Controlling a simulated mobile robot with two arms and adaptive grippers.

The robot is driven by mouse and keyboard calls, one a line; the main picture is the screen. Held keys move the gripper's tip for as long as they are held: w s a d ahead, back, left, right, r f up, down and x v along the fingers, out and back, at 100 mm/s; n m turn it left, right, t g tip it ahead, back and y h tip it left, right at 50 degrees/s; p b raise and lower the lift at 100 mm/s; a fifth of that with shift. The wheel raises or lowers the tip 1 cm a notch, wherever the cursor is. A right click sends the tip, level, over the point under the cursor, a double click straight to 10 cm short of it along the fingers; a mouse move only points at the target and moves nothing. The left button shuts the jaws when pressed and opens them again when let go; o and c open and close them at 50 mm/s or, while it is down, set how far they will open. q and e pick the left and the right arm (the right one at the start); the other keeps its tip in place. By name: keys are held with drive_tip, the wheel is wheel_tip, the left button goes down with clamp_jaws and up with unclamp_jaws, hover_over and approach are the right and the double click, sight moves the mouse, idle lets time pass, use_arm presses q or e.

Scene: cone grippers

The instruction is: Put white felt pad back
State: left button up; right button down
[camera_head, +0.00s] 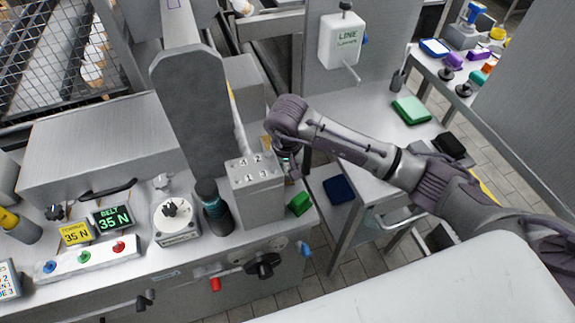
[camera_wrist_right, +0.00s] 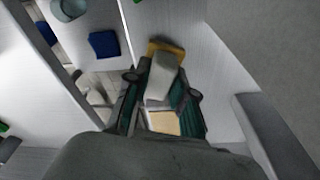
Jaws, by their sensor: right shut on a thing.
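My right gripper (camera_head: 286,158) reaches in from the right, behind the grey numbered block, which partly hides it. In the right wrist view its two dark green fingers (camera_wrist_right: 160,100) are shut around a pale whitish piece (camera_wrist_right: 163,76). This looks like the white felt pad, but the fingers hide part of it. A yellow-orange piece (camera_wrist_right: 178,50) shows just beyond the pale piece, and a beige patch (camera_wrist_right: 164,123) shows between the fingers closer to the wrist; I cannot tell whether they touch the pad. My left gripper is not in view.
The numbered block (camera_head: 258,198) stands by the bench edge, with a small green block (camera_head: 299,204) beside it. A blue pad (camera_head: 339,189) lies lower, past the gap. The side table holds a green pad (camera_head: 411,110) and a black pad (camera_head: 450,146). A large grey machine arm (camera_head: 187,90) stands left.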

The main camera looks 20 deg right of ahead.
sight(287, 174)
drive_tip(key=shift+f+b, duration=0.2)
drive_tip(key=shift+b, duration=0.1)
drive_tip(key=c, duration=1)
unclamp_jaws()
drive_tip(key=shift+r, duration=0.1)
drive_tip(key=shift+r, duration=0.15)
drive_tip(key=r, duration=0.4)
drive_tip(key=s+r+b, duration=0.1)
drive_tip(key=r, duration=0.6)
drive_tip(key=shift+s+a+r+b, duration=0.3)
drive_tip(key=shift+r+b, duration=0.05)
drive_tip(key=shift+r, duration=0.05)
drive_tip(key=shift+s, duration=0.1)
